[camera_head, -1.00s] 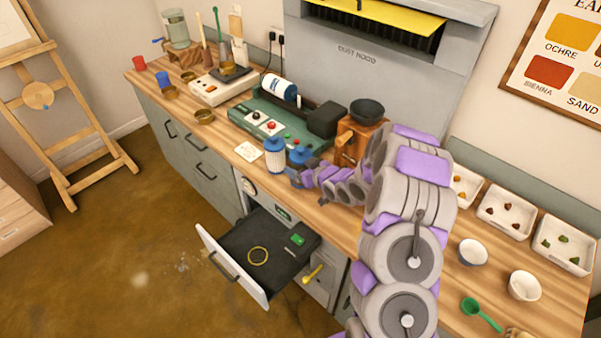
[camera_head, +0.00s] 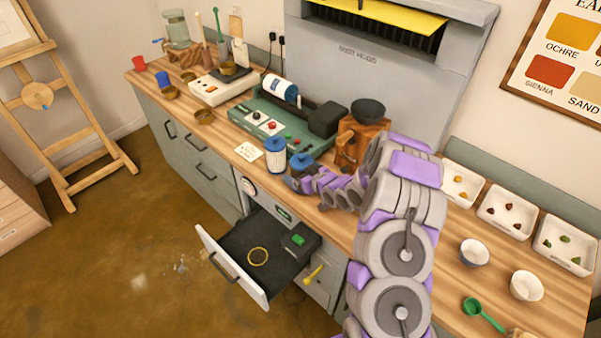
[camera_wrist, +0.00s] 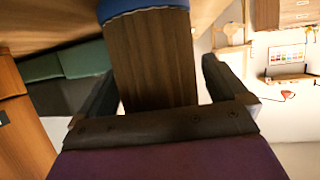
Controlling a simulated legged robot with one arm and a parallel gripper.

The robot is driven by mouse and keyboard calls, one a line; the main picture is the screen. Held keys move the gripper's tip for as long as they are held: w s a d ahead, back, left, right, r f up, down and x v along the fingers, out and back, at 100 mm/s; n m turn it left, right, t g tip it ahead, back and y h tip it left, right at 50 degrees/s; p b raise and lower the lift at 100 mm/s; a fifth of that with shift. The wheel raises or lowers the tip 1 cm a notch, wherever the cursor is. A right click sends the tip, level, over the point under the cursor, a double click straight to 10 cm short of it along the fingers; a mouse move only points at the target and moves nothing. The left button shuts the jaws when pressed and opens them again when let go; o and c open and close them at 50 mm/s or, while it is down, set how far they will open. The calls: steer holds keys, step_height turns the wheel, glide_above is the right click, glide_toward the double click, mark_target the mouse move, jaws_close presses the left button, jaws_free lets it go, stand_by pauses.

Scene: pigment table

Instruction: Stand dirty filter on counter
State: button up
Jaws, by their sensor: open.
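The dirty filter shows as a brown, ridged body (camera_wrist: 152,62) with a blue end in the wrist view. In the head view its blue cap (camera_head: 301,160) is at the counter's front part, and most of its body is hidden by my gripper. My gripper (camera_head: 297,182) is low over the counter there. In the wrist view its two dark fingers (camera_wrist: 160,85) are open, one on each side of the filter, with a gap on the right side. A white filter with a blue cap (camera_head: 275,156) stands upright on the wooden counter (camera_head: 232,138) just left.
A green machine (camera_head: 262,122) stands behind the filters, and a wooden grinder (camera_head: 356,142) stands to the right. A small note (camera_head: 248,151) lies left of the white filter. An open drawer (camera_head: 232,262) juts out below the counter.

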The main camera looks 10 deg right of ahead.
steer(key=s+d+r+m+g+h, duration=0.1)
steer(key=s+d+r+g+h, duration=0.15)
steer(key=s+r, duration=0.5)
steer(key=s+d+r+m+g+h+p, duration=0.1)
steer(key=s+d+r+g+h, duration=0.2)
steer(key=s, duration=0.8)
steer(key=s+d+r+m+g+h, duration=0.1)
steer(key=s+d+r+g+h, duration=0.15)
steer(key=s+r, duration=0.55)
steer(key=s+a+r+g, duration=0.2)
steer(key=s, duration=0.6)
steer(key=s+a+r+m+g+y, duration=0.1)
steer(key=s+a+r+g, duration=0.1)
steer(key=s, duration=0.7)
steer(key=s+a+r+m+g+y, duration=0.1)
steer(key=s+a, duration=0.3)
steer(key=s, duration=0.5)
steer(key=shift+a+r+g, duration=0.25)
steer(key=shift+r+g, duration=0.15)
steer(key=shift+r, duration=0.35)
steer(key=shift+f+b, duration=0.65)
steer(key=shift+f, duration=0.15)
